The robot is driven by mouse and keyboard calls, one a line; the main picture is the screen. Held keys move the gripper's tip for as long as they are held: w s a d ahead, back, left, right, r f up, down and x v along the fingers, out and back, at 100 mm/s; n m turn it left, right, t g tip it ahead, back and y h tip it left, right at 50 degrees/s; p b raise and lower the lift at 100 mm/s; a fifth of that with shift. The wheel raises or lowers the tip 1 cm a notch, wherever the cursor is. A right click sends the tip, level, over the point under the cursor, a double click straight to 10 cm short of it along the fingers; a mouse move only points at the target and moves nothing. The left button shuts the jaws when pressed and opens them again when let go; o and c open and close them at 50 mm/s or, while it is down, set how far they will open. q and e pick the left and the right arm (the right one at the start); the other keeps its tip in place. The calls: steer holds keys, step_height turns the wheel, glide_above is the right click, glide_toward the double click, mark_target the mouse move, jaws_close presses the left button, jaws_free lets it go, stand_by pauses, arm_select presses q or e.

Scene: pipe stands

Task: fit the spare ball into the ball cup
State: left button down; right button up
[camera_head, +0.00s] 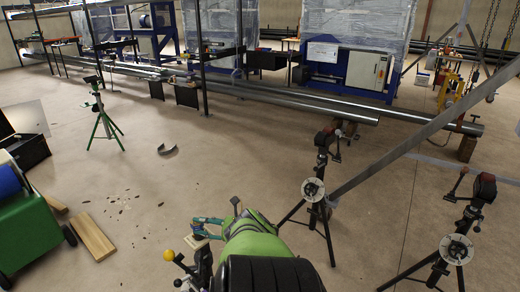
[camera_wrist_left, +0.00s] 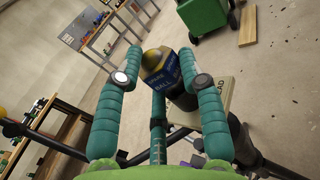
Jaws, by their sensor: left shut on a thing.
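My left gripper (camera_head: 207,228) is low in the middle of the head view, its teal fingers pointing left. In the left wrist view the fingers (camera_wrist_left: 160,68) are shut on what looks like the spare ball (camera_wrist_left: 155,60), a dull yellow dome with a blue part below it lettered "BALL". Just beyond it are a dark rounded part (camera_wrist_left: 183,97) and a tan plate (camera_wrist_left: 216,108) with partly hidden lettering. I cannot tell whether the dark part is the ball cup, or whether the ball touches it. My right gripper is not in view.
A yellow knob (camera_head: 169,255) on a black stand is close to the left gripper. Black tripod pipe stands (camera_head: 314,190) (camera_head: 456,249) stand to the right. A green cart (camera_head: 25,235) and a wooden plank (camera_head: 92,237) are at left. The floor behind is mostly open.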

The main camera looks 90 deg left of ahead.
arm_select(q)
steer(key=shift+d+f+b, duration=0.1)
steer(key=shift+f+b, duration=0.55)
steer(key=shift+f, duration=0.05)
stand_by(0.4)
steer(key=shift+w+d, duration=0.1)
steer(key=shift+r+p, duration=0.3)
steer(key=shift+p, duration=0.25)
steer(key=shift+r, duration=0.2)
steer(key=c, duration=0.7)
jaws_free()
steer(key=shift+r, duration=0.1)
steer(key=shift+a, duration=0.2)
